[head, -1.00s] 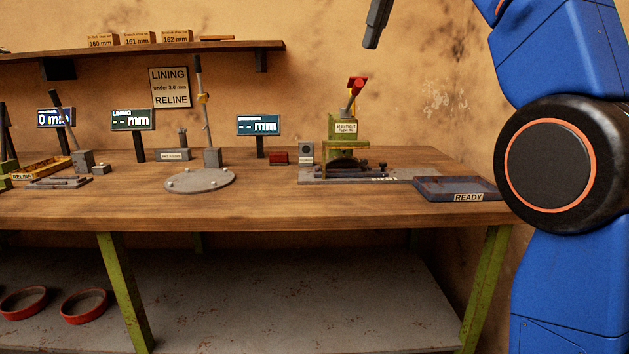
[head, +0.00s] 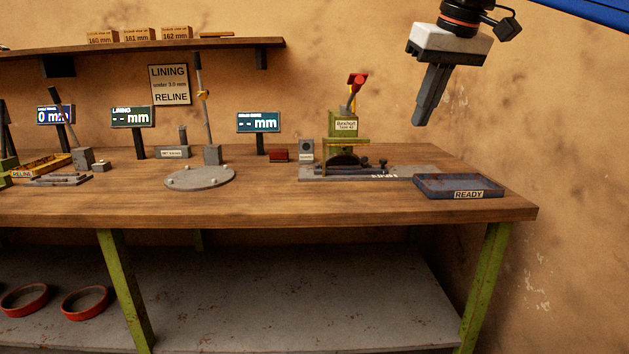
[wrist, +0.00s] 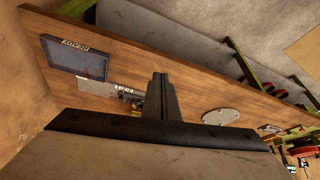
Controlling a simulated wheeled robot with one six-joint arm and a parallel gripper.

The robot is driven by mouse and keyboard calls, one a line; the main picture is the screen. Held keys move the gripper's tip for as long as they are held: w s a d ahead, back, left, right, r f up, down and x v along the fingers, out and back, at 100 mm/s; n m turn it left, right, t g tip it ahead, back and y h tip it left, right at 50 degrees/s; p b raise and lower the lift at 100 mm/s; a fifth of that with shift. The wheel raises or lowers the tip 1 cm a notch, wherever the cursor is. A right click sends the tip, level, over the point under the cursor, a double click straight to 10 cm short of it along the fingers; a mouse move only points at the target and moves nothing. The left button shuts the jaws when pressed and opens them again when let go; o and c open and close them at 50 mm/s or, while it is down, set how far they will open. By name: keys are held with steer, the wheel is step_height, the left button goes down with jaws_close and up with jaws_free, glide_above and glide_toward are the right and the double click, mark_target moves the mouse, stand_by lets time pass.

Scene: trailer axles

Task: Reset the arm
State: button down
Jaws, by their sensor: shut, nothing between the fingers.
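My gripper (head: 429,97) hangs in the air at the upper right of the head view, pointing down and slightly left. It is above the back right of the wooden bench (head: 300,210), apart from everything. Its dark fingers are shut together with nothing between them. In the wrist view the closed fingers (wrist: 160,82) show in the middle, with the bench beyond them. The blue READY tray (head: 430,190) is below and to the right of my gripper and looks empty. It also shows at the upper left of the wrist view (wrist: 85,60).
A green press with a red handle (head: 345,125) stands left of my gripper. Several small displays (head: 258,123), a grey round plate (head: 200,178) and a lever stand (head: 212,154) are further left. A shelf with boxes (head: 140,48) is on the wall. Red rings (head: 85,302) lie below.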

steer(key=s+d+f+m, duration=0.1)
steer(key=s+d+f, duration=0.2)
steer(key=s+f, duration=0.4)
steer(key=s+d+f+m+h, duration=0.1)
steer(key=s+f, duration=0.6)
steer(key=f, duration=1.2)
steer(key=s+d+f+m, duration=0.1)
steer(key=s+d+f, duration=0.3)
steer(key=f, duration=1)
steer(key=s, duration=0.3)
steer(key=shift+s+d, duration=0.35)
steer(key=shift+s, duration=0.05)
